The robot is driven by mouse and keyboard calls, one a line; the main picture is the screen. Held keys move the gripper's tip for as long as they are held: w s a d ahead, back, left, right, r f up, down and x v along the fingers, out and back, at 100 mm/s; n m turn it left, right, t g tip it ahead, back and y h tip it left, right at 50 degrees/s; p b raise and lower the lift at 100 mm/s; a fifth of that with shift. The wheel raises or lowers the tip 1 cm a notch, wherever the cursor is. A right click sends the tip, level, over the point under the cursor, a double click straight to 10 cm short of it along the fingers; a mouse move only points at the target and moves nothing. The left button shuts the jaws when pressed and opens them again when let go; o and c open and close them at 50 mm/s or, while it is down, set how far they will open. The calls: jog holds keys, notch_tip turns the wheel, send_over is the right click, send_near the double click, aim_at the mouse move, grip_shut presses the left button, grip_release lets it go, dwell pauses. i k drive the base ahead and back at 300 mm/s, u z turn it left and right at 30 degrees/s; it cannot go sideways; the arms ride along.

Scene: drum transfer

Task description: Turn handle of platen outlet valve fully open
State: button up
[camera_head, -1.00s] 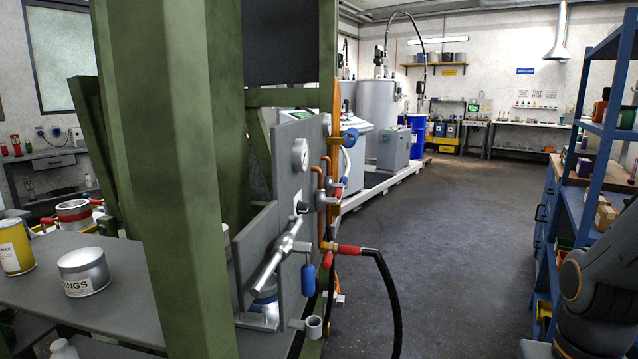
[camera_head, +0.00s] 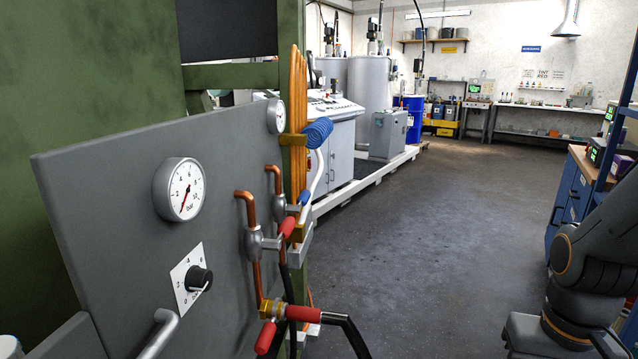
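A grey control panel (camera_head: 110,185) fills the left and lower left. At its right edge, copper pipes (camera_head: 257,275) run through small valves. A red handle (camera_head: 288,227) sits at an upper valve (camera_head: 253,243), with a blue handle (camera_head: 304,197) just above it. Lower down, a brass fitting (camera_head: 272,309) carries a red grip (camera_head: 303,314) pointing right, and another red grip (camera_head: 265,338) hangs below it. I cannot tell which of these is the platen outlet valve. My arm shows at the right edge, apart from the panel; my gripper is out of view.
The panel bears a pressure gauge (camera_head: 180,189), a second gauge (camera_head: 276,116) and a black knob (camera_head: 199,279). A black hose (camera_head: 351,335) curves out below the brass fitting. The grey floor (camera_head: 430,235) is clear ahead. Blue shelving (camera_head: 571,203) stands at the right.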

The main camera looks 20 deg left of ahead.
aim_at(302, 199)
jog(key=i, duration=3.75)
jog(key=u, duration=3.15)
